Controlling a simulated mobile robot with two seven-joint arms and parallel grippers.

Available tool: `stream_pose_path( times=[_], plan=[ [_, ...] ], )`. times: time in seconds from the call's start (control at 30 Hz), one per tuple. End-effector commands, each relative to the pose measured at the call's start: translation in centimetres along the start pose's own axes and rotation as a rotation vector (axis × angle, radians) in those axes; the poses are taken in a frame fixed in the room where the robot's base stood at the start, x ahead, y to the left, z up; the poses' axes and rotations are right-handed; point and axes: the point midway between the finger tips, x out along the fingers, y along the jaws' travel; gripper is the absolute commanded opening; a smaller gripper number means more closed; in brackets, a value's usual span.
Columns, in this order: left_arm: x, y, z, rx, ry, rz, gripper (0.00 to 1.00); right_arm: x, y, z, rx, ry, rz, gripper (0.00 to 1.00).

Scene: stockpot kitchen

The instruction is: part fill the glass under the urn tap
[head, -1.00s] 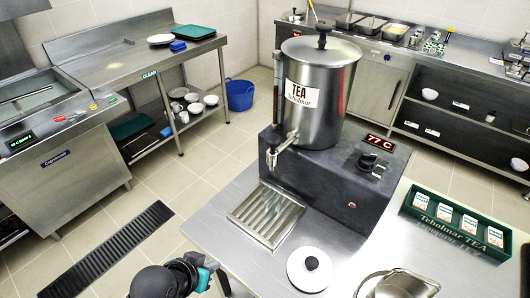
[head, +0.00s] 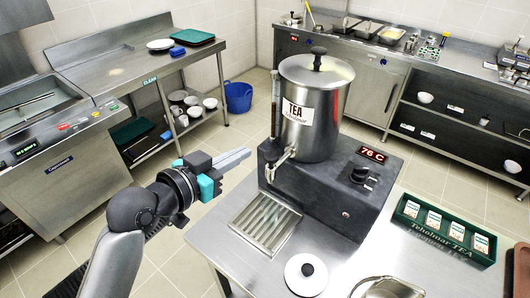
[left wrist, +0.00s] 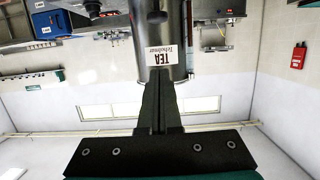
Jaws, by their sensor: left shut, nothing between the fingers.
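The steel urn (head: 312,125) with a TEA label stands on a dark base. Its tap (head: 280,163) points down over a ribbed drip tray (head: 265,222), which is bare. No glass shows in either view. My left gripper (head: 247,156) is shut and empty, raised left of the tap and apart from it in the head view. In the left wrist view, which is upside down, the shut fingers (left wrist: 161,88) point toward the urn (left wrist: 180,40). My right gripper is not in view.
A white lid with a black knob (head: 306,274) and a steel vessel (head: 388,288) are at the counter's front. A green tea box (head: 440,236) stands at the right. A red display (head: 372,154) reads 76 C.

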Motion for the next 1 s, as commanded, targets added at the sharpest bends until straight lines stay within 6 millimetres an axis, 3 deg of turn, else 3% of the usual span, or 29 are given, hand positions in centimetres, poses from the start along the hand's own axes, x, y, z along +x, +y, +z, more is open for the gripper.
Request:
stream_pose_path(
  times=[0.6, 0.8, 1.0],
  plan=[
    [9.2, 0.1, 0.4, -0.003, -0.003, 0.002, 0.0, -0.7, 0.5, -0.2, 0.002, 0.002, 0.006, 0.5],
    [9.7, 0.1, 3.1, -0.002, -0.002, 0.002, 0.0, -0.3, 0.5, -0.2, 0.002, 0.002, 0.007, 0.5],
    [9.9, 0.1, 3.9, 0.0, 0.0, 0.001, 0.0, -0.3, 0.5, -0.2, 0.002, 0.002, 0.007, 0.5]
  ],
)
